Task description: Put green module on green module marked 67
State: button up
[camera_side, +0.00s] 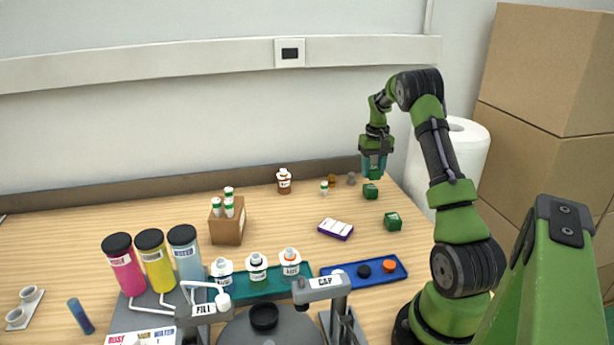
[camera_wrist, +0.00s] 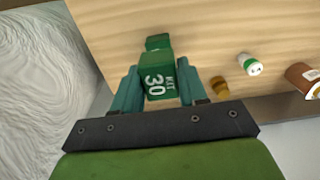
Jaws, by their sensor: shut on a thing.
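My gripper (camera_side: 373,167) is at the far right of the table, pointing down, and also shows in the wrist view (camera_wrist: 163,92). In the side view the held module sits between the teal fingers, above a second green module (camera_side: 370,191) on the table. A piece of a green module (camera_wrist: 157,42) shows just beyond the held one in the wrist view. A third green module (camera_side: 392,221) stands nearer the front. I cannot read a 67 on either.
A small green-capped vial (camera_side: 324,187), an amber stopper (camera_side: 332,180) and a brown bottle (camera_side: 284,181) stand left of my gripper. A white-and-purple box (camera_side: 335,229) and a blue tray (camera_side: 364,272) lie nearer the front. A white roll (camera_side: 462,160) stands close on the right.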

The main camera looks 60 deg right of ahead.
aim_at(372, 178)
jog(key=shift+w+d, duration=0.15)
jog(key=shift+d, duration=0.1)
jog(key=shift+f, duration=1.75)
jog(key=shift+f, duration=0.15)
jog(key=o, duration=1.1)
jog(key=shift+c, duration=0.2)
